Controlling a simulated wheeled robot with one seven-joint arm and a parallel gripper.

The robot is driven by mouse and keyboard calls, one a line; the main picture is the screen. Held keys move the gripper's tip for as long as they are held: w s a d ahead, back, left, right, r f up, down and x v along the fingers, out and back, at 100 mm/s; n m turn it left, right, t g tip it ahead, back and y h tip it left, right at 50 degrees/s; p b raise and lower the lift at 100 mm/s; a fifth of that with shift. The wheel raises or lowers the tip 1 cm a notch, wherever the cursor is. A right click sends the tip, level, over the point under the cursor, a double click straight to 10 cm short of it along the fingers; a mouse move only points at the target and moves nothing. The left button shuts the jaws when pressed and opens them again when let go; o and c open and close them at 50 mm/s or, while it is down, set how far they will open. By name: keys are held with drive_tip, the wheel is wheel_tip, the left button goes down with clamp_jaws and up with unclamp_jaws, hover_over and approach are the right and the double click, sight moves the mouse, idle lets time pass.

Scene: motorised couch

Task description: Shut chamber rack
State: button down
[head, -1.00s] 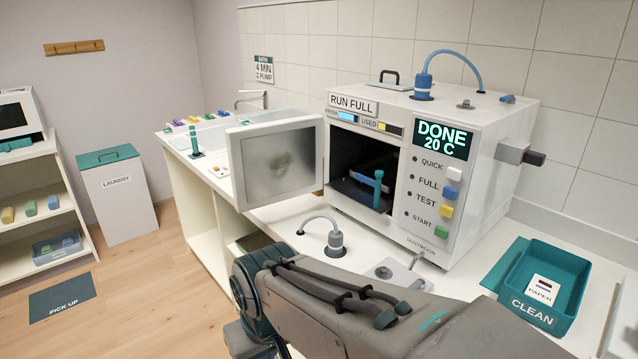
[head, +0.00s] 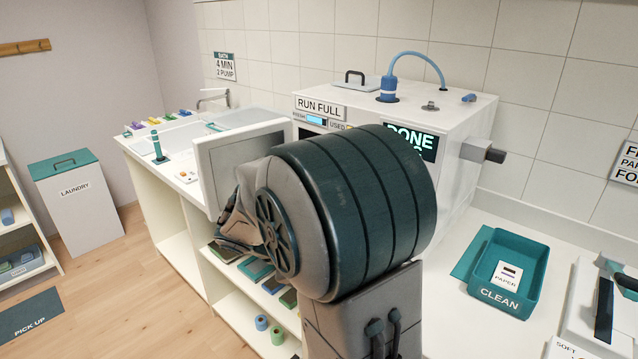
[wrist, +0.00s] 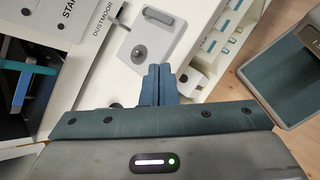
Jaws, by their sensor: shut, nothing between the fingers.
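The white chamber machine (head: 462,112) stands on the counter with its "DONE" display partly covered by my arm. Its door (head: 228,158) stands open to the left. My arm hides the chamber opening and the rack in the head view. In the wrist view, part of what appears to be the dark rack (wrist: 42,92) with a blue handle (wrist: 30,65) shows at the left edge; how far in it sits I cannot tell. My gripper (wrist: 159,70) is shut and empty, over the counter front, apart from the rack and to its right in the wrist view.
A metal plate with a round knob (wrist: 140,52) lies close to the fingertips. The teal "CLEAN" tray (head: 545,270) sits on the counter at right. Shelves below the counter hold several coloured items. A laundry bin (head: 75,205) stands at left.

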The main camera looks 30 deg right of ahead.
drive_tip(key=w+d+r+n+t+h+p, duration=0.25)
drive_tip(key=w+n+t+h, duration=0.25)
drive_tip(key=w+n+h, duration=0.75)
drive_tip(key=w+d+m+y+p, duration=0.2)
drive_tip(key=w+d+y+p, duration=0.2)
drive_tip(key=d, duration=0.9)
drive_tip(key=shift+w+r+p, duration=0.25)
drive_tip(key=shift+w+p, duration=0.15)
drive_tip(key=shift+w, duration=0.7)
drive_tip(key=shift+w+m, duration=0.15)
drive_tip(key=shift+m, duration=0.1)
